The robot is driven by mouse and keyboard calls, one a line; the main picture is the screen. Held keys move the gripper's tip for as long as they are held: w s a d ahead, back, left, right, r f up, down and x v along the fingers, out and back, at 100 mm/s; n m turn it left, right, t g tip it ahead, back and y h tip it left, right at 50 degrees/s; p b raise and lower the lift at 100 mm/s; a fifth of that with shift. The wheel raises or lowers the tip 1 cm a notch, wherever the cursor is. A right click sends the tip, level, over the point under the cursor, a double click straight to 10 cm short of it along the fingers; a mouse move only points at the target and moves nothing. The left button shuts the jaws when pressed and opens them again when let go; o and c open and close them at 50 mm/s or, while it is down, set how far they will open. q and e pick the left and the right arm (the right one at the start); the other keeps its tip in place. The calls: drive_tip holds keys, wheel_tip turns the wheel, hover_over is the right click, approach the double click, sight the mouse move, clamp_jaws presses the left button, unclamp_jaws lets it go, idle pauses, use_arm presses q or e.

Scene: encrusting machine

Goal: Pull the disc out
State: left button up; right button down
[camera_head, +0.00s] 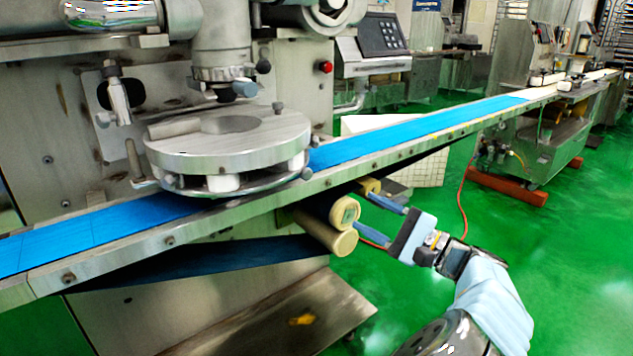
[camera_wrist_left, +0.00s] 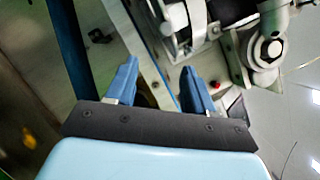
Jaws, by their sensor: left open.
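The disc (camera_head: 262,138) is a thick, round grey metal plate with a cut-out in its top. It sits level under the machine's vertical column, above the blue conveyor belt (camera_head: 415,118), with white blocks and a curved metal rim below it. My left gripper (camera_head: 364,214) is open and empty, with blue fingers. It is to the right of and lower than the disc, below the belt's front rail and near the cream rollers. In the left wrist view the blue fingers (camera_wrist_left: 160,84) are spread apart with nothing held between them. My right gripper is not in view.
The long metal rail (camera_head: 380,160) runs diagonally between my gripper and the disc. Cream rollers (camera_head: 325,232) stick out just left of the fingers. A control panel (camera_head: 382,36) stands behind the belt. Open green floor (camera_head: 575,235) lies to the right.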

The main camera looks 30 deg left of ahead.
sight(309, 176)
use_arm(q)
drive_tip(key=x, duration=0.4)
drive_tip(key=r+x, duration=0.1)
drive_tip(key=x, duration=0.8)
drive_tip(key=shift+s+a+r+p, duration=0.15)
drive_tip(key=shift+s+r+p, duration=0.15)
drive_tip(key=shift+s+r, duration=0.05)
drive_tip(key=shift+c, duration=0.2)
clamp_jaws()
